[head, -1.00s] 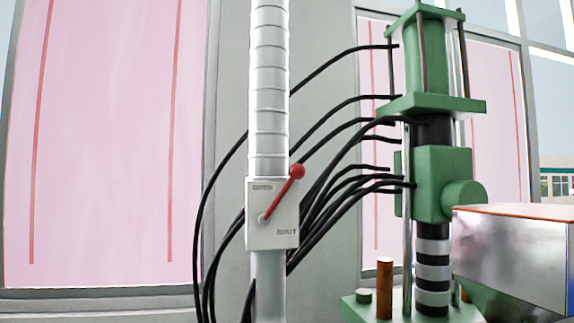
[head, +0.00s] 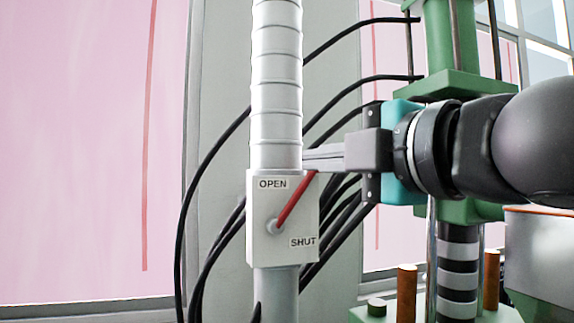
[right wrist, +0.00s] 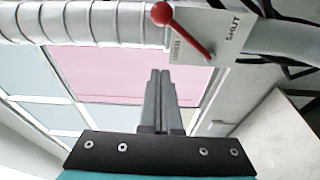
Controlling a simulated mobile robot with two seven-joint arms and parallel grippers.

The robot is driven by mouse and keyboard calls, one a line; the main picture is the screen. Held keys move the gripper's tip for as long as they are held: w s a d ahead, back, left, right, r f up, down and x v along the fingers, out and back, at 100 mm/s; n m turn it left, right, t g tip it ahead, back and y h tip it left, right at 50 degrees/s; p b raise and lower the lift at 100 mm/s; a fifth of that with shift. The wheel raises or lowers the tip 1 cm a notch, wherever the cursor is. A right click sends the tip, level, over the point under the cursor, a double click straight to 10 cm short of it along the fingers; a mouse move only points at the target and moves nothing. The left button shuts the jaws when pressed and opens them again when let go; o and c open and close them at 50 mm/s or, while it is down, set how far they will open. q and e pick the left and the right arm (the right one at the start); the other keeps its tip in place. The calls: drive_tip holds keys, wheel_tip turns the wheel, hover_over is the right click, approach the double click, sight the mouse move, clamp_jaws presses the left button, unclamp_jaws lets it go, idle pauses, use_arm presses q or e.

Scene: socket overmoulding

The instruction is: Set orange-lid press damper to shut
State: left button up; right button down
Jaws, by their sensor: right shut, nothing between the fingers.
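The damper box (head: 258,205) is a white plate on the grey ribbed duct, marked OPEN at the top and SHUT at the lower right. Its red lever (head: 296,200) slants up and right from the pivot, pointing between the two words. The lever's round knob is hidden behind my fingers in the head view. It shows in the right wrist view as a red knob (right wrist: 161,13), beyond my fingertips. My right gripper (head: 308,160) is shut and empty, its tips beside the lever's upper end. I cannot tell whether they touch. My left gripper is not in view.
A green press (head: 455,85) stands behind my right arm. Several black hoses (head: 215,140) loop behind the duct (head: 276,90). A box with an orange edge (head: 540,225) is at the lower right. Pink panels (head: 70,150) fill the left, with free room before them.

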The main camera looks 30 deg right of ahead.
sight(300, 191)
drive_tip(key=w+d+p, duration=0.3)
drive_tip(key=w+p, duration=0.1)
drive_tip(key=w, duration=0.3)
drive_tip(key=shift+w+d, duration=0.35)
idle(0.6)
drive_tip(key=shift+d+r, duration=0.1)
idle(0.4)
